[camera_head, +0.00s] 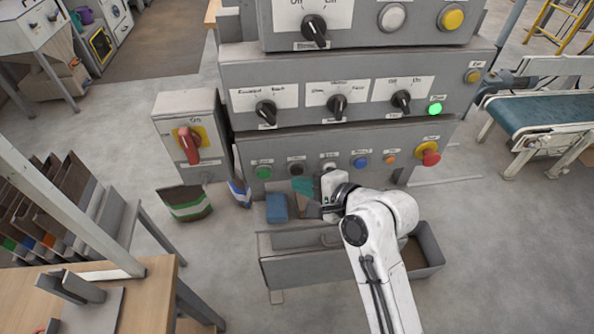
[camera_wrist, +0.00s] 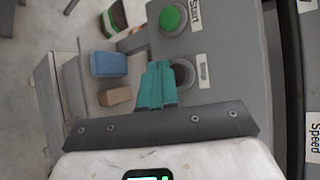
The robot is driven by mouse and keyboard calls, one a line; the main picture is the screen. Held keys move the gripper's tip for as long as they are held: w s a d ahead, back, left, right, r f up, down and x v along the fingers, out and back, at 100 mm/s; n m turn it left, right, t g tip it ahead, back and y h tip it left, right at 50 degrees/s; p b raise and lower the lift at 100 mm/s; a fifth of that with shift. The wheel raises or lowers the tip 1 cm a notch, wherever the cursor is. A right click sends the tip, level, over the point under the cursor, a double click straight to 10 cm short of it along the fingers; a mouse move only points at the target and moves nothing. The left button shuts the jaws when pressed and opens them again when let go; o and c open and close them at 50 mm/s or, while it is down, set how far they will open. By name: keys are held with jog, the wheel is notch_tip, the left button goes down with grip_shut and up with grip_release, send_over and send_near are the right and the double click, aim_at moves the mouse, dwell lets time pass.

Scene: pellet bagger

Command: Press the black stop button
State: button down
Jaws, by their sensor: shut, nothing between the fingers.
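The black stop button (camera_head: 296,169) sits on the lower grey panel, just right of the green start button (camera_head: 264,172). In the wrist view the stop button (camera_wrist: 185,73) shows as a dark round cap beside its "Stop" label, partly hidden by my fingertips. The green button (camera_wrist: 170,18) is above it there, labelled "Start". My gripper (camera_head: 303,186) has teal fingertips pressed together and empty. They are just below the stop button in the head view. In the wrist view my gripper (camera_wrist: 157,85) overlaps the button's left edge. I cannot tell whether they touch it.
A blue button (camera_head: 361,162), an orange one and a red mushroom button (camera_head: 430,157) are further right on the panel. A red rotary switch (camera_head: 188,145) is on the box at left. A blue block (camera_head: 277,207) and a grey trough (camera_head: 300,265) are below.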

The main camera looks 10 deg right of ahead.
jog(key=shift+w, duration=0.15)
dwell(0.4)
jog(key=shift+w+p, duration=0.3)
jog(key=shift+w, duration=0.35)
dwell(0.5)
jog(key=shift+s+p, duration=0.2)
jog(key=shift+p, duration=0.1)
jog(key=shift+s+p, duration=0.45)
jog(key=shift+s, duration=0.15)
jog(key=s+p, duration=0.4)
jog(key=s, duration=0.2)
